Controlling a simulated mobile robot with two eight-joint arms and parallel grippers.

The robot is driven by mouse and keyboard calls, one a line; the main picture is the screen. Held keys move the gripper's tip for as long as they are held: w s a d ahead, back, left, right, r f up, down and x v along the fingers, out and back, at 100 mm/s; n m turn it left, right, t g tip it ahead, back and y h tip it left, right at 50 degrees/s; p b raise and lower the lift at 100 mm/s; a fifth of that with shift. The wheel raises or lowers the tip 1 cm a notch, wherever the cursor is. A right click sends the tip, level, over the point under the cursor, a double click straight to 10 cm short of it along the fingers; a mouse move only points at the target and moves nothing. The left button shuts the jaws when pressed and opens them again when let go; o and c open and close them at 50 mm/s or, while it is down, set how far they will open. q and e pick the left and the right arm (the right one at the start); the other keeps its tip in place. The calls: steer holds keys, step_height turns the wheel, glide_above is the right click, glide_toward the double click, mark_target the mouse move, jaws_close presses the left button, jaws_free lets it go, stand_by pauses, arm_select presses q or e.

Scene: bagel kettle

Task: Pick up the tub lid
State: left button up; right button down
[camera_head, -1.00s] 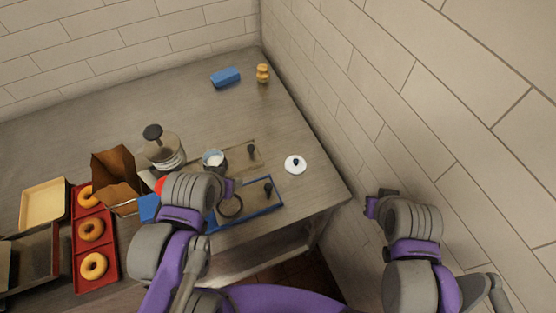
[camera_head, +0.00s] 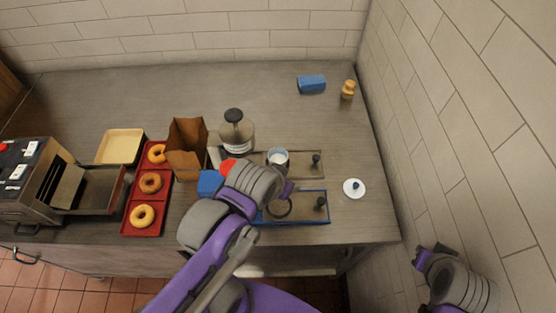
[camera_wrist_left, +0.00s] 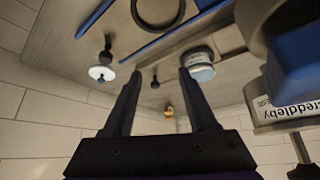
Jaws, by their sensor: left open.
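The tub lid, a white disc with a dark knob (camera_head: 354,188), lies on the counter near its right end. It also shows in the left wrist view (camera_wrist_left: 102,76), left of my fingers. A small tub with pale contents (camera_head: 277,158) stands on the rear board, and shows beyond my right-hand finger in the wrist view (camera_wrist_left: 201,72). My left gripper (camera_head: 288,188) is over the boards, left of the lid and apart from it. In the wrist view its two fingers (camera_wrist_left: 160,85) are spread with nothing between them. My right gripper (camera_head: 427,258) is off the counter's right edge; its jaws are unclear.
A blue-edged board (camera_head: 310,220) with a dark ring and knob lies left of the lid. A lidded jar (camera_head: 238,135), paper bag (camera_head: 187,150) and red bagel tray (camera_head: 132,229) stand further left. A wall rises at right.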

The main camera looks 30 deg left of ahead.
arm_select(q)
steer(key=o, duration=0.7)
steer(key=m+g+b, duration=0.3)
steer(key=g+b, duration=0.3)
glide_above(356, 184)
steer(key=f, duration=0.4)
steer(key=shift+w+d, duration=0.1)
steer(key=shift+w, duration=0.1)
steer(key=shift+s+f, duration=0.2)
steer(key=shift+f, duration=2.5)
arm_select(e)
steer(key=s+f+g, duration=0.1)
steer(key=s+f, duration=0.3)
steer(key=f, duration=0.5)
steer(key=shift+s, duration=0.25)
